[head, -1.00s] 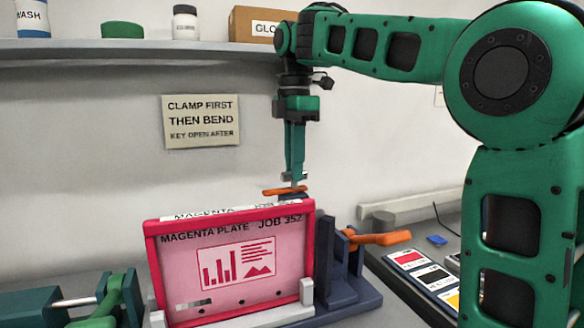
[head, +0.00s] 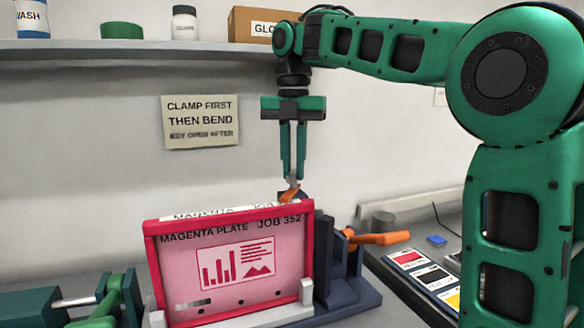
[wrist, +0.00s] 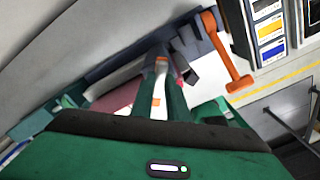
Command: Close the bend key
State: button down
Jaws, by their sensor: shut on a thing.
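The bend key appears to be the small orange key (head: 289,195), just behind the top edge of the magenta plate. My gripper (head: 292,180) points straight down from above, its long green fingers closed on the key's top. In the wrist view, my fingers (wrist: 160,85) run close together with small orange patches of the key between them. The key's lower part is hidden behind the plate's red frame.
The framed magenta plate (head: 235,265) stands upright in front of the key. A second orange lever (head: 378,238) sticks out right from the dark blue fixture (head: 345,290). A green device (head: 105,300) is at left, a shelf (head: 130,48) above, ink cards (head: 430,275) at right.

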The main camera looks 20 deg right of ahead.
jog(key=n, duration=0.4)
jog(key=shift+w, duration=0.25)
jog(key=shift+a+f+n, duration=0.1)
jog(key=shift+n, duration=1.6)
jog(key=c, duration=1.7)
grip_release()
jog(key=shift+w+a+f, duration=0.1)
jog(key=shift+f, duration=0.05)
jog(key=shift+r, duration=0.2)
jog(key=shift+r, duration=5.25)
